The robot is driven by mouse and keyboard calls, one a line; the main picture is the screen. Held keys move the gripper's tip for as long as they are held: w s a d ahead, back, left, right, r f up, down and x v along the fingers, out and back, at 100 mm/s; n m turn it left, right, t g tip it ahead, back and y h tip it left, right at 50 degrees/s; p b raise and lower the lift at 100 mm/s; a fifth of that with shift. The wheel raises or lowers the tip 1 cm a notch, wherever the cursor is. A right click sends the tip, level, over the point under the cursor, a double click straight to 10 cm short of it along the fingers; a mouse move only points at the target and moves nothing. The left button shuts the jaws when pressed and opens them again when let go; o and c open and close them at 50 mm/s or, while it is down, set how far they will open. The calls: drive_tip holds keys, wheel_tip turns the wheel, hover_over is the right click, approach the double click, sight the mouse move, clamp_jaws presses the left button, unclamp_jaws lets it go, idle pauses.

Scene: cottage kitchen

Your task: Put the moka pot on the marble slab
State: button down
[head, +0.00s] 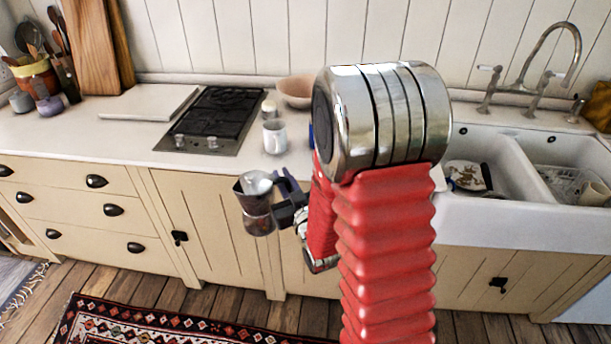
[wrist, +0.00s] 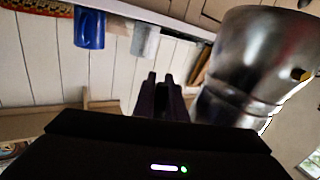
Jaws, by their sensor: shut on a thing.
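The moka pot (head: 257,212) is a dark metal pot with a pale, shiny top. My gripper (head: 285,190) is shut at its right side and holds it upright in front of the counter's front edge. The exact grip point is hidden. In the wrist view the pot (wrist: 250,65) fills the upper right, beside the dark fingers (wrist: 161,92). The marble slab (head: 148,103) is a flat pale board on the counter at the left of the hob, with nothing on it. The pot is apart from it, to its right and nearer me.
The black hob (head: 215,115) lies right of the slab. A blue mug (wrist: 89,28) shows in the wrist view. Wooden boards (head: 92,45) lean behind the slab.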

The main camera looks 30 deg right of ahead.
drive_tip(key=w+a+n+y, duration=0.1)
drive_tip(key=w+a, duration=0.3)
drive_tip(key=a, duration=0.6)
drive_tip(key=shift+f, duration=0.45)
drive_tip(key=shift+a, duration=0.1)
